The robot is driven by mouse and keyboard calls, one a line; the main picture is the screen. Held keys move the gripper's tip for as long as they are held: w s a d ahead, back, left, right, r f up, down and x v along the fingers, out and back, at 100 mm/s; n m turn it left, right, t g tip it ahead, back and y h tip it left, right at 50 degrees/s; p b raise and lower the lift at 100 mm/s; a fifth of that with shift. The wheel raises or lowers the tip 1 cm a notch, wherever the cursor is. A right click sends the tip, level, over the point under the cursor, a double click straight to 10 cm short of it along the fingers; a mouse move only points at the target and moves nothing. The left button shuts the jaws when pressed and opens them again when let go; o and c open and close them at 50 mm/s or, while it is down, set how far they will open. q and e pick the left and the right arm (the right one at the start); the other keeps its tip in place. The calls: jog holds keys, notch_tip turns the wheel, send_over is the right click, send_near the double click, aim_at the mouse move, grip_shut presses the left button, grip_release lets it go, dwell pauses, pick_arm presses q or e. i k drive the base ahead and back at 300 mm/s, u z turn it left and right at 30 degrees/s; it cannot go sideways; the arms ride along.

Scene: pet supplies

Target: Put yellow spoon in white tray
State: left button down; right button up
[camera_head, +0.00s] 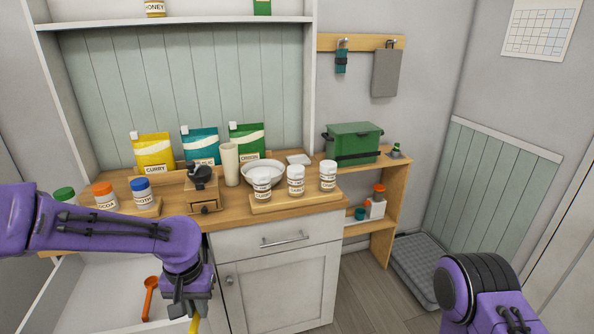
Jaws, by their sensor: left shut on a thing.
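My left gripper (190,312) points down over the open white drawer at the lower left. It is shut on the yellow spoon (195,324), of which only a short yellow piece shows below the fingers. The rest of the spoon is hidden or cut off by the frame's lower edge.
An orange spoon (150,297) lies in the open drawer (115,285). White labelled jars (296,180) stand on a board at the counter's front right. A coffee grinder (203,188) and a cream cup (229,164) stand left of the bowl. A green box (353,143) is at the right.

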aim_at(298, 161)
jog(key=u, duration=0.85)
jog(key=i, duration=0.7)
jog(key=z, duration=0.45)
